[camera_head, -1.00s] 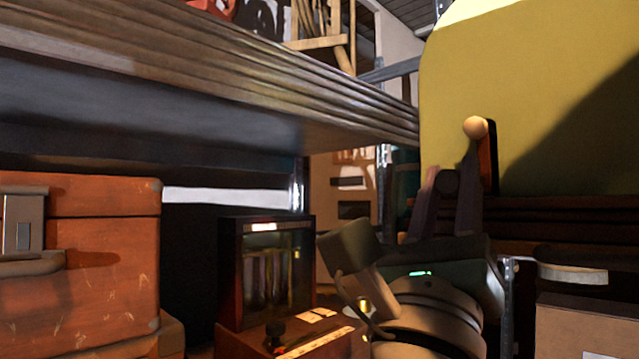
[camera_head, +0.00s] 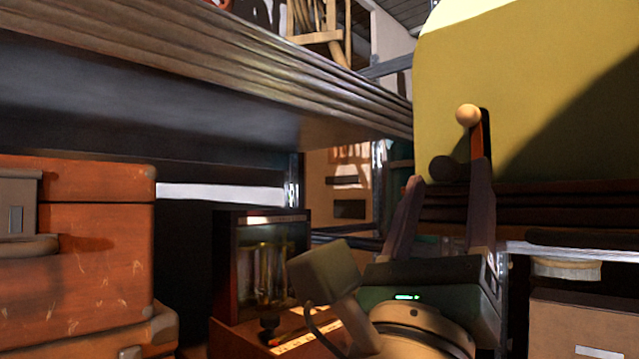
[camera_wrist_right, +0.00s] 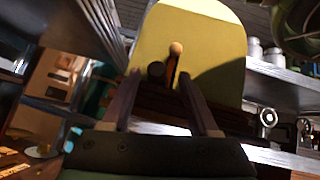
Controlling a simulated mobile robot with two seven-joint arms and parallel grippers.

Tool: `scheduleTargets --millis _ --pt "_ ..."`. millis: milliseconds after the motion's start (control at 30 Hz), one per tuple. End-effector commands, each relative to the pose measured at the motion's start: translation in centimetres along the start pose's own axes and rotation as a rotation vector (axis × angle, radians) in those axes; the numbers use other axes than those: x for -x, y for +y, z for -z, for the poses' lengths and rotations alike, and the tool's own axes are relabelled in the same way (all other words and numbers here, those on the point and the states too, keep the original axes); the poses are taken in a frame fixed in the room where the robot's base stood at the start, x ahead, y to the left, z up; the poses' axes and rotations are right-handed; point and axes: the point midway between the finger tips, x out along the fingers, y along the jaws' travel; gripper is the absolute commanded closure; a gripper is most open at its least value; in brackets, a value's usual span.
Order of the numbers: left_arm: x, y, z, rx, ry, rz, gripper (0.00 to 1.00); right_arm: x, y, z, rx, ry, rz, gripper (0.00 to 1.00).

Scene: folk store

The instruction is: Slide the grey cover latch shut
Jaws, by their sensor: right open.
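A dark grey round knob (camera_head: 443,168), which looks like the cover latch, sits at the lower left of the yellow-green cover (camera_head: 560,100). It also shows in the right wrist view (camera_wrist_right: 156,71). A lever with a pale ball end (camera_head: 468,115) stands in a dark slot just right of it. My right gripper (camera_head: 446,174) is open and points up at the cover. In the picture its fingers lie on either side of the knob; I cannot tell whether they touch it. My left gripper is not in view.
A wide ridged shelf edge (camera_head: 250,70) hangs over the left. An orange-red case (camera_head: 95,270) and a dark glass-fronted box (camera_head: 262,265) stand below it. A cardboard box (camera_head: 580,320) is at the lower right. Dark ribbed slats (camera_head: 560,205) run under the cover.

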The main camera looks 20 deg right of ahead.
Motion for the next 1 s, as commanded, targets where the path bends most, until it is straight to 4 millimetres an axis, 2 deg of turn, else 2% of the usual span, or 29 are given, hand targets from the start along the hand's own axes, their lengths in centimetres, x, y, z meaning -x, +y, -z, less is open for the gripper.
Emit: scheduleTargets --millis 33,100,333,467,1000 --pt "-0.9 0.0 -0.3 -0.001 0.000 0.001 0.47 1.6 0.2 0.4 0.000 0.004 -0.003 0.39" --pt "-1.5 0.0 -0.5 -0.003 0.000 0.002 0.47 3.0 0.1 0.4 0.000 0.004 -0.003 0.39" --pt "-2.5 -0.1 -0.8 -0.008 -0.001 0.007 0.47 6.2 0.0 0.2 0.000 0.001 0.001 0.39" --pt "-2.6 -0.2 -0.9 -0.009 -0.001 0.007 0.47 6.7 0.0 0.1 0.000 0.001 0.002 0.39" --pt "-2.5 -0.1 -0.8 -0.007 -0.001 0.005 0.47 6.7 0.0 0.0 0.000 0.000 0.002 0.39"
